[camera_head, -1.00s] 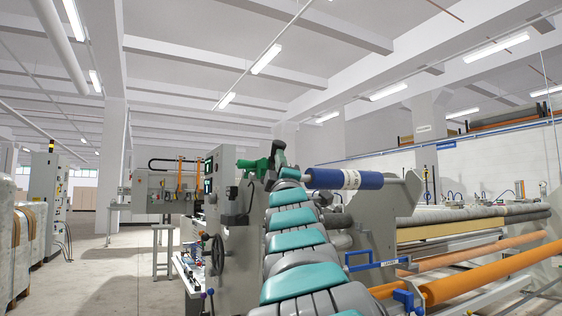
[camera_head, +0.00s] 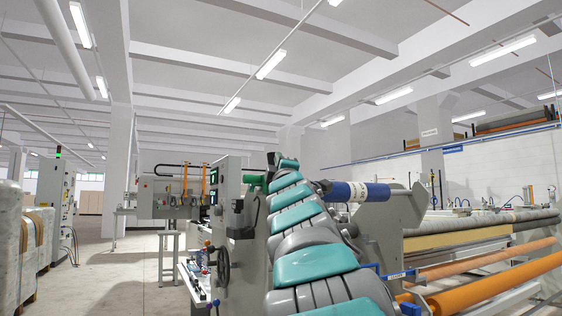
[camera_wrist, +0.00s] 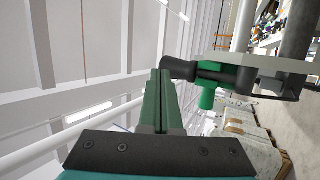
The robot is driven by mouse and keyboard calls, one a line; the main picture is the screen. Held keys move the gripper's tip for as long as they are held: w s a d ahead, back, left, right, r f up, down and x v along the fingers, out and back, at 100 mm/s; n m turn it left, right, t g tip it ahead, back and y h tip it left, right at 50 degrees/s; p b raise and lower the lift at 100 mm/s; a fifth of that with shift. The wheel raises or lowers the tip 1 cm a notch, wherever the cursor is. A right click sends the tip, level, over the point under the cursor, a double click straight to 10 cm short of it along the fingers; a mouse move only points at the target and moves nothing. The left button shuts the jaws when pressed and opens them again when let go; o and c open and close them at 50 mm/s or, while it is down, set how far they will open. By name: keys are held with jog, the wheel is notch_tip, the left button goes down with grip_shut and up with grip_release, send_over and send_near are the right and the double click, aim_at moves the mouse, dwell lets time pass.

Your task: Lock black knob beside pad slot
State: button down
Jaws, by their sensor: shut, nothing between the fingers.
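In the wrist view, a black rounded knob end (camera_wrist: 178,68) sits on a dark horizontal shaft with green parts (camera_wrist: 208,97) beside it. I cannot tell for sure that this is the task's knob. My gripper (camera_wrist: 160,76) is shut and empty, its green fingers pointing up in the picture. The fingertips overlap the left end of the knob in the picture; contact cannot be told. The pad slot cannot be made out.
A blue roll (camera_head: 357,191) lies just right of my arm. Orange rollers (camera_head: 495,285) run along the machine at right. A black handwheel (camera_head: 223,265) juts from the cabinet's front. Wrapped stacks (camera_head: 38,240) stand at far left, with open floor (camera_head: 125,280) between.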

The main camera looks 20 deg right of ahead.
jog(key=shift+w+r, duration=0.5)
jog(key=shift+w, duration=0.1)
jog(key=shift+a+r, duration=0.1)
jog(key=shift+r, duration=0.05)
dwell(0.3)
jog(key=s+a+b, duration=0.1)
jog(key=s+a, duration=0.2)
jog(key=s, duration=1)
jog(key=shift+s+f, duration=0.3)
jog(key=shift+f, duration=0.1)
